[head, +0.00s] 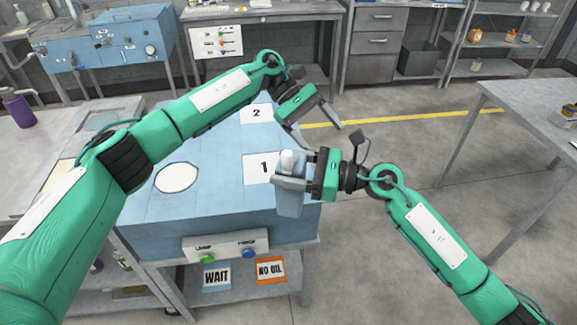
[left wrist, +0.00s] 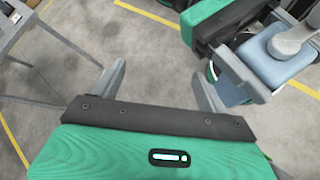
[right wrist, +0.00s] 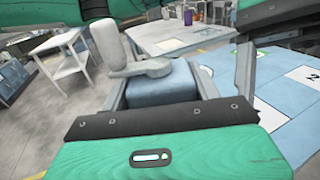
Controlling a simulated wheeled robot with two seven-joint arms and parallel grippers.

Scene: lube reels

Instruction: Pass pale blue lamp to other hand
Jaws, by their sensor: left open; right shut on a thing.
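The pale blue lamp (head: 289,203) has a blue body and a light grey head. It hangs in my right gripper (head: 286,172), which is shut on its body above the front right corner of the blue bench. The right wrist view shows the lamp body (right wrist: 165,90) between the fingers, with its grey arm and head sticking up to the left. My left gripper (head: 318,122) is open and empty, behind and slightly right of the lamp, apart from it. In the left wrist view the lamp (left wrist: 277,68) is at the right, outside the left fingers.
The blue bench top (head: 215,190) carries a white circle and panels marked 1 and 2. Its front has a green and a blue button, with WAIT and NO OIL signs below. A grey table (head: 520,100) stands at the right. Open floor lies between them.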

